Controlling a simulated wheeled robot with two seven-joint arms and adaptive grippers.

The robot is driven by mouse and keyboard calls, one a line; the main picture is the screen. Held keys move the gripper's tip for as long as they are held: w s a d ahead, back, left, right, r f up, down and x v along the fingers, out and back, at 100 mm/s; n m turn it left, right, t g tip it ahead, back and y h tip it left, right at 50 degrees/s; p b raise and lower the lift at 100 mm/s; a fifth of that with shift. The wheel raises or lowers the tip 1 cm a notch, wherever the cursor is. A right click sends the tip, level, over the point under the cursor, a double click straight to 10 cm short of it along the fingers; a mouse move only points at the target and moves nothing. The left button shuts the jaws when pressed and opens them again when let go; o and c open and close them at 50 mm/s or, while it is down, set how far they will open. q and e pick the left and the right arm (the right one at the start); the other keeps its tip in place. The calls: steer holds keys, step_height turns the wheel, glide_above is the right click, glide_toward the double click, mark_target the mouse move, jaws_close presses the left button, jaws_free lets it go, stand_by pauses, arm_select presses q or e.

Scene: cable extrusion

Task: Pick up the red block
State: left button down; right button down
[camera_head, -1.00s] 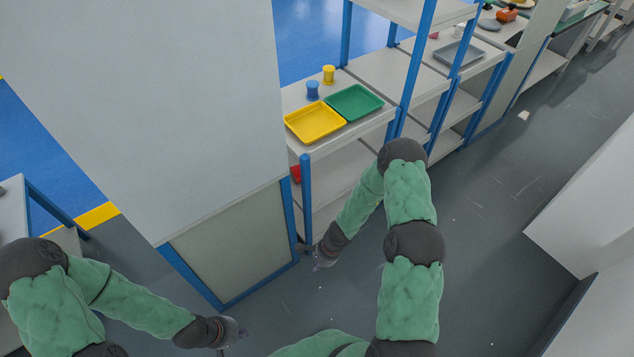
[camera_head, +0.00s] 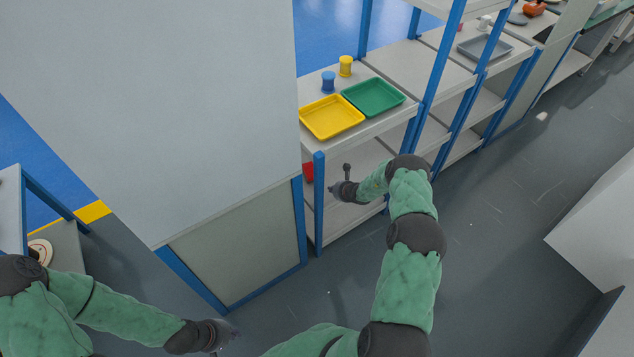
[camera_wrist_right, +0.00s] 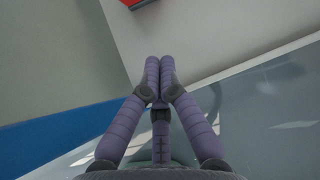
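The red block (camera_head: 308,172) sits on the lower shelf of the near rack. It is partly hidden by the blue post and the cabinet edge. A red thing, likely the same block, is cut off by the top edge of the right wrist view (camera_wrist_right: 138,2). My right gripper (camera_head: 336,190) is at the lower shelf's front, to the right of the block and apart from it. In the wrist view its fingers (camera_wrist_right: 158,64) meet at the tips, with nothing between them. My left gripper (camera_head: 229,334) hangs low above the floor, far from the block; its fingers are too small to read.
The blue-posted rack (camera_head: 319,215) carries a yellow tray (camera_head: 332,117), a green tray (camera_head: 373,97), and blue (camera_head: 328,82) and yellow (camera_head: 345,66) spools on top. A large grey cabinet (camera_head: 190,110) adjoins it on the left.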

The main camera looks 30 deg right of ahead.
mark_target(310, 172)
steer(key=b+x, duration=0.4)
steer(key=x, duration=0.4)
steer(key=shift+s+f, duration=0.1)
steer(key=shift+f, duration=0.2)
steer(key=w+b, duration=0.2)
steer(key=w, duration=0.1)
steer(key=shift+a+f, duration=0.2)
steer(key=shift+w+r+b, duration=0.15)
steer(key=shift+w+b, duration=0.5)
steer(key=shift+w, duration=0.05)
steer(key=shift+a+r, duration=0.1)
